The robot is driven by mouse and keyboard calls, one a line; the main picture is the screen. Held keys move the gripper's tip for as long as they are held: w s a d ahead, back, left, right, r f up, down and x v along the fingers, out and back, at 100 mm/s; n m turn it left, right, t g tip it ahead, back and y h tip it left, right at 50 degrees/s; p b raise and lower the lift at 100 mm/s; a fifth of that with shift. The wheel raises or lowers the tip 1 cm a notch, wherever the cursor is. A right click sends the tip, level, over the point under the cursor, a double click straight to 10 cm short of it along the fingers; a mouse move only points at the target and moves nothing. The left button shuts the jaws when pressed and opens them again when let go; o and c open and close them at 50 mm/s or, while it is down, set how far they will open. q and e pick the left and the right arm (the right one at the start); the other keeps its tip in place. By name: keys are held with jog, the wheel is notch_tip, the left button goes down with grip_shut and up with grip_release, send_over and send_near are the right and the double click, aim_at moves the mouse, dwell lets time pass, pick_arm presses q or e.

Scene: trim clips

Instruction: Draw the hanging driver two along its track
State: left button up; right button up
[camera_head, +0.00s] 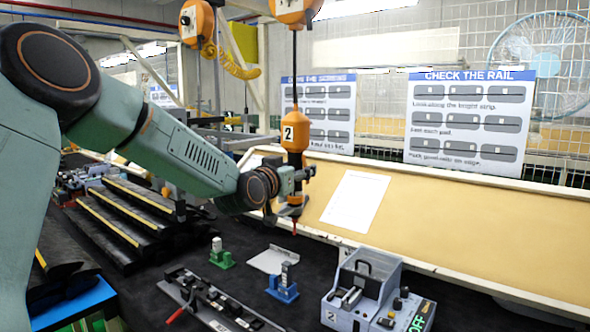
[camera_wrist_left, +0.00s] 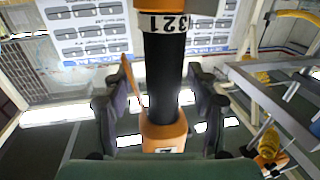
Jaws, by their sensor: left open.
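Driver two (camera_head: 296,134) is an orange and black tool with a "2" label. It hangs upright on a cable from an orange balancer (camera_head: 296,8) at the top of the head view, its red tip pointing down above the dark bench. My left gripper (camera_head: 292,184) is at the driver's lower body. In the left wrist view the driver's black grip (camera_wrist_left: 162,75) stands between the two fingers of the left gripper (camera_wrist_left: 162,103), which are open with gaps on both sides. The overhead track is not clearly visible. My right gripper is in neither view.
Below are a grey device (camera_head: 362,297) with a lit "OFF" display, a blue fixture (camera_head: 283,287), a green fixture (camera_head: 221,256) and a clip rail (camera_head: 212,302). Black stepped racks (camera_head: 128,216) stand left. Another orange balancer (camera_head: 196,24) with yellow coiled hose hangs upper left.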

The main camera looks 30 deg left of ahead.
pick_arm(q)
jog(key=s, duration=0.7)
jog(key=shift+s+d+r, duration=0.15)
jog(key=shift+s+d, duration=0.2)
jog(key=shift+d, duration=0.1)
jog(key=shift+s, duration=0.15)
dwell(0.4)
